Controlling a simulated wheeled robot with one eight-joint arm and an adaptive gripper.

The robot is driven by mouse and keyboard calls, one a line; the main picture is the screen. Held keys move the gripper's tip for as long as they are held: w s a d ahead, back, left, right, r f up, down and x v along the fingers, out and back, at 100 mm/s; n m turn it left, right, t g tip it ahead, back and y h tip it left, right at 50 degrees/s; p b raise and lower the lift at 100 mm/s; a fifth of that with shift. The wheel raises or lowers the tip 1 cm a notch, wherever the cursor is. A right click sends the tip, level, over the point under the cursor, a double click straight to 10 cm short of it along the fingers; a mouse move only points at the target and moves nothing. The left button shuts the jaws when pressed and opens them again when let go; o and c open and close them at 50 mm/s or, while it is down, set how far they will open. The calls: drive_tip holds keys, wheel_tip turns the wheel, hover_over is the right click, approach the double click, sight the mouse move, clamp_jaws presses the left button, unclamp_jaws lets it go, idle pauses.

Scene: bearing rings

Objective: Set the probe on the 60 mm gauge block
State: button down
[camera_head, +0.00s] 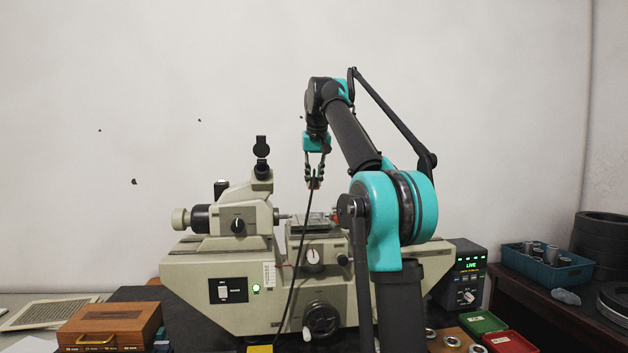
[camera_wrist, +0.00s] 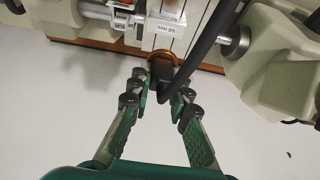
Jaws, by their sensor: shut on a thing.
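My gripper (camera_head: 315,182) is above the middle of the measuring machine, pointing down. In the wrist view, its fingers (camera_wrist: 160,90) are shut on the dark probe (camera_wrist: 161,72), which has a copper-coloured ring and a thick black cable. A pale gauge block (camera_wrist: 168,22) with a label that appears to read 60 mm lies just beyond the probe in that view. In the head view the probe appears above the machine's stage (camera_head: 312,225), apart from it. The probe's lower end and its exact gap to the block are hidden.
The cable (camera_head: 298,270) hangs in front of the machine (camera_head: 205,270). A wooden case (camera_head: 110,322) stands at the left front. A display box reading LIVE (camera_head: 468,270) is right of the machine. Red and green trays (camera_head: 482,322) and a blue bin (camera_head: 545,265) are at the right.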

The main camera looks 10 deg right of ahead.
sight(314, 212)
drive_tip(key=shift+f, duration=3.3)
drive_tip(key=shift+f, duration=0.35)
drive_tip(key=c, duration=1.3)
unclamp_jaws()
drive_tip(key=shift+c, duration=0.2)
drive_tip(key=shift+r, duration=4.25)
drive_tip(key=shift+s, duration=0.1)
